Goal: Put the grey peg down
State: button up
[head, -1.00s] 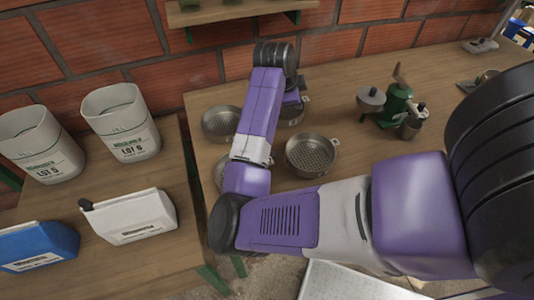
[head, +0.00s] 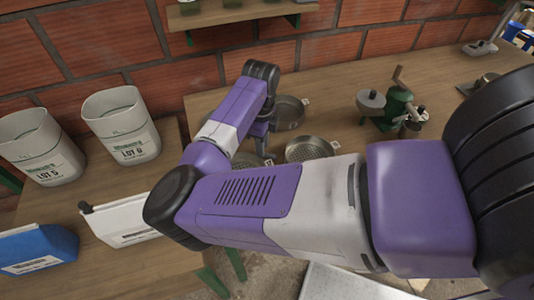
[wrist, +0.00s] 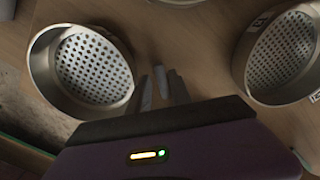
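The grey peg (wrist: 160,84) shows in the wrist view as a narrow pale piece between the dark fingers of my gripper (wrist: 161,90). The fingers are close together and look shut on it. The wood bench top lies below them, between two perforated metal sieves, one on the left (wrist: 92,70) and one on the right (wrist: 283,55). I cannot tell whether the peg's lower end touches the bench. In the head view my own arm hides most of the gripper and the peg.
Sieves stand on the bench near my gripper, one behind (head: 288,112) and one to the right (head: 311,149). A green hand-cranked mill (head: 397,105) stands farther right. A lower table on the left holds white containers (head: 122,125). A shelf (head: 240,12) hangs on the brick wall.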

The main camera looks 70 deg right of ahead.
jog(key=shift+f, duration=1.05)
grip_shut()
jog(key=shift+r, duration=0.15)
notch_tip(320, 180, up, 20)
jog(key=shift+b, duration=0.4)
